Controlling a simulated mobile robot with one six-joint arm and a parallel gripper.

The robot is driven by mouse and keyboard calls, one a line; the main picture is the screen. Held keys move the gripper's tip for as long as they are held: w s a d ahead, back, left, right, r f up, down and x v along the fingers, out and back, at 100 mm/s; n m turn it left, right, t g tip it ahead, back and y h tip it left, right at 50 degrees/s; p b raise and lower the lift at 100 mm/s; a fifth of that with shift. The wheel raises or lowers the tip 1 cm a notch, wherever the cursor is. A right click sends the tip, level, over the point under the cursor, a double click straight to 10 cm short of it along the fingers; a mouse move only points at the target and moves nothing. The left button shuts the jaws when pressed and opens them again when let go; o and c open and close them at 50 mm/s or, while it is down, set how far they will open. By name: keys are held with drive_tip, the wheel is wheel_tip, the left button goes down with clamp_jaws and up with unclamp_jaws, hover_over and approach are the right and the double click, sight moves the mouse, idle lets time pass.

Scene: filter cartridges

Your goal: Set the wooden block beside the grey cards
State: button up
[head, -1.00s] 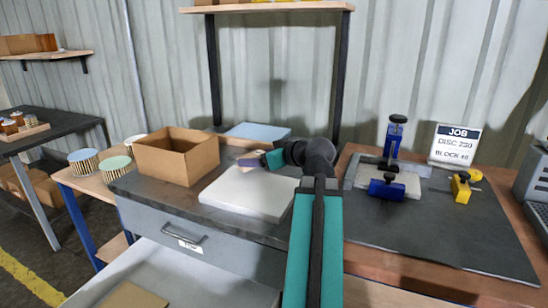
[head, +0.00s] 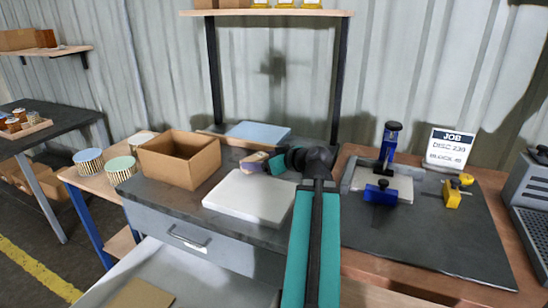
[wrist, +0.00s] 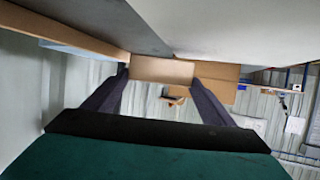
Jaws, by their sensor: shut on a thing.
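The wooden block (wrist: 163,70) is pale brown and sits between the two dark fingers of my gripper (wrist: 160,92) in the wrist view. In the head view my gripper (head: 262,164) is over the back part of the grey bench, behind the white slab. The block (head: 253,158) shows there as a small tan piece at the fingers, partly hidden by them. My gripper is shut on the block. Whether the block touches the bench is unclear. I cannot pick out grey cards with certainty in either view.
An open cardboard box (head: 180,160) stands left of my gripper. A white slab (head: 248,197) lies in front and a blue sheet (head: 259,131) behind. An open drawer (head: 190,285) juts out below. At right are a blue clamp fixture (head: 390,150) and a job sign (head: 450,147).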

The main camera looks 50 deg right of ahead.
drive_tip(key=shift+s+d+p, duration=0.15)
drive_tip(key=shift+d+p, duration=0.4)
drive_tip(key=shift+p, duration=4.3)
drive_tip(key=shift+w+d+f+p, duration=0.1)
drive_tip(key=shift+d+f+p, duration=0.05)
drive_tip(key=shift+d, duration=0.7)
drive_tip(key=shift+w+d+f+p, duration=0.1)
drive_tip(key=shift+d, duration=0.75)
drive_tip(key=shift+w+d+f+p, duration=0.1)
drive_tip(key=shift+d+f+p, duration=0.05)
drive_tip(key=shift+d, duration=0.7)
drive_tip(key=shift+f, duration=0.15)
drive_tip(key=shift+f+p, duration=0.55)
drive_tip(key=shift+f, duration=1.05)
drive_tip(key=shift+f+b, duration=0.15)
drive_tip(key=shift+b, duration=0.15)
drive_tip(key=o, duration=0.8)
drive_tip(key=shift+r+p, duration=0.2)
drive_tip(key=shift+p, duration=0.1)
